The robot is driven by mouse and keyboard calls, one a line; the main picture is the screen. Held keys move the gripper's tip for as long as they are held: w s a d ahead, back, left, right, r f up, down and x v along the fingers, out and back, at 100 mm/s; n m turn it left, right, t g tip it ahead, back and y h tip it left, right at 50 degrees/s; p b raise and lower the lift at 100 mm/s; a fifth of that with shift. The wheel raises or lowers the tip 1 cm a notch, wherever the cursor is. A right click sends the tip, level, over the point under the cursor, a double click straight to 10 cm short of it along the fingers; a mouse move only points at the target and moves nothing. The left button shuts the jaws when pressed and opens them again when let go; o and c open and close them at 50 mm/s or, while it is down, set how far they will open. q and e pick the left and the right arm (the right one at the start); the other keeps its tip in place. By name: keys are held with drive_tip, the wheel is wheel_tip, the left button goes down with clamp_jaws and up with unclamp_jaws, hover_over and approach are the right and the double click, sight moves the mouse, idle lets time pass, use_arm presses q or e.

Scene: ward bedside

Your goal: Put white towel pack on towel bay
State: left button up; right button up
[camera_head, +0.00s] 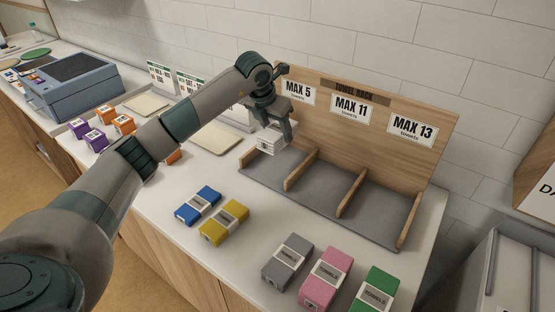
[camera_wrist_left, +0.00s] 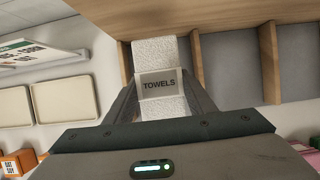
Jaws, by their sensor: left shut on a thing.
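The white towel pack (camera_head: 271,139) is held between the fingers of my left gripper (camera_head: 277,132). In the left wrist view the white towel pack (camera_wrist_left: 158,85) shows its "TOWELS" label between the two fingers (camera_wrist_left: 160,95). The wooden towel rack (camera_head: 340,100) has three bays with signs MAX 5, MAX 11 and MAX 13. The held pack is at the left bay (camera_head: 275,166), under the MAX 5 sign. I cannot tell whether it touches the bay floor. The bays hold no other packs. My right gripper is not in view.
Blue (camera_head: 198,206), yellow (camera_head: 224,222), grey (camera_head: 287,261), pink (camera_head: 325,279) and green (camera_head: 375,292) packs lie on the counter in front of the rack. Pale trays (camera_head: 216,137), small orange and purple boxes (camera_head: 96,140) and a blue-grey bin (camera_head: 75,85) are to the left.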

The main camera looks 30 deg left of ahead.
use_arm(q)
wheel_tip(320, 180, down, 5)
drive_tip(key=shift+r+p, duration=0.15)
drive_tip(key=shift+p, duration=0.75)
drive_tip(key=shift+f, duration=0.35)
wheel_tip(320, 180, down, 2)
drive_tip(key=shift+f+p, duration=0.2)
drive_tip(key=shift+p, duration=0.5)
drive_tip(key=shift+f, duration=0.6)
